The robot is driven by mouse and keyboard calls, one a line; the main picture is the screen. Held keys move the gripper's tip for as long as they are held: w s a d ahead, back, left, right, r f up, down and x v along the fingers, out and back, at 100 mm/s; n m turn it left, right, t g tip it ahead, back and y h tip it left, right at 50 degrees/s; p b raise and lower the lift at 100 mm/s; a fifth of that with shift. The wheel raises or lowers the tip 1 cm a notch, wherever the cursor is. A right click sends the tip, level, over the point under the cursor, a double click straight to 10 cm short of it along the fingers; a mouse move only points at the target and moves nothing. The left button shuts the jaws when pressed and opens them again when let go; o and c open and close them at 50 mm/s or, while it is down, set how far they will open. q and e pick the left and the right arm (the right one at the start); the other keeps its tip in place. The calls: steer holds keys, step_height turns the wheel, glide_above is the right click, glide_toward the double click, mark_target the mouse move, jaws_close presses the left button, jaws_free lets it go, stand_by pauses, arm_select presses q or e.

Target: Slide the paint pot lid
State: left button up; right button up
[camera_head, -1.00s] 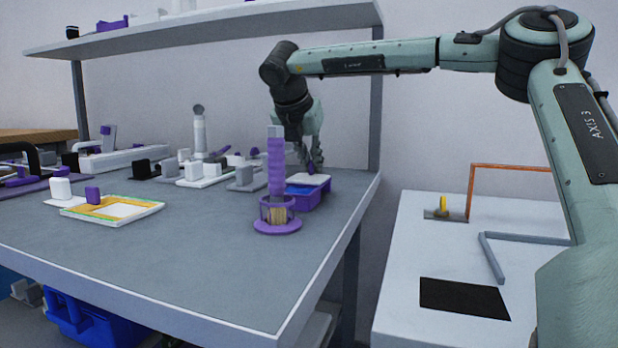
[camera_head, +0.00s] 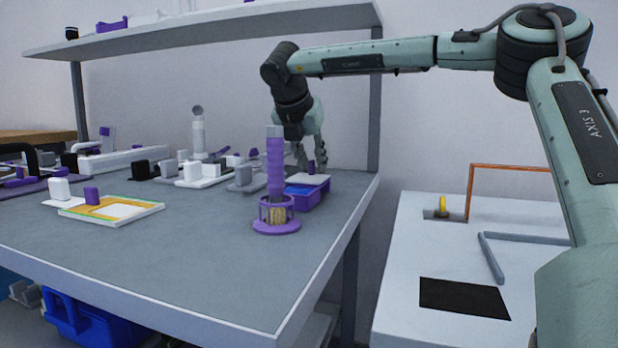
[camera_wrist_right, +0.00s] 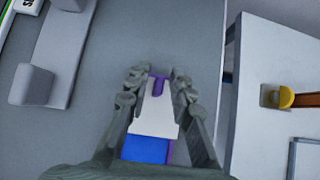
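The paint pot is a purple box (camera_head: 312,199) near the right edge of the grey table. Its white lid (camera_head: 306,180) with a purple knob (camera_head: 311,167) covers part of it. In the right wrist view the lid (camera_wrist_right: 155,117) shows blue paint (camera_wrist_right: 146,149) uncovered at the near end. My right gripper (camera_head: 309,161) is open above the far end of the lid. In the wrist view its fingers (camera_wrist_right: 158,72) stand on either side of the knob (camera_wrist_right: 158,83), with gaps to it. My left gripper is out of view.
A purple holder (camera_head: 277,227) with a tall purple-handled brush (camera_head: 275,165) stands just in front of the pot. A framed tray (camera_head: 112,210) and several white and grey blocks lie to the left. A shelf (camera_head: 210,32) hangs above. The front middle of the table is clear.

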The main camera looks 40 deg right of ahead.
steer(key=shift+r+p, duration=1.35)
steer(key=shift+r, duration=1.15)
steer(key=shift+r, duration=0.1)
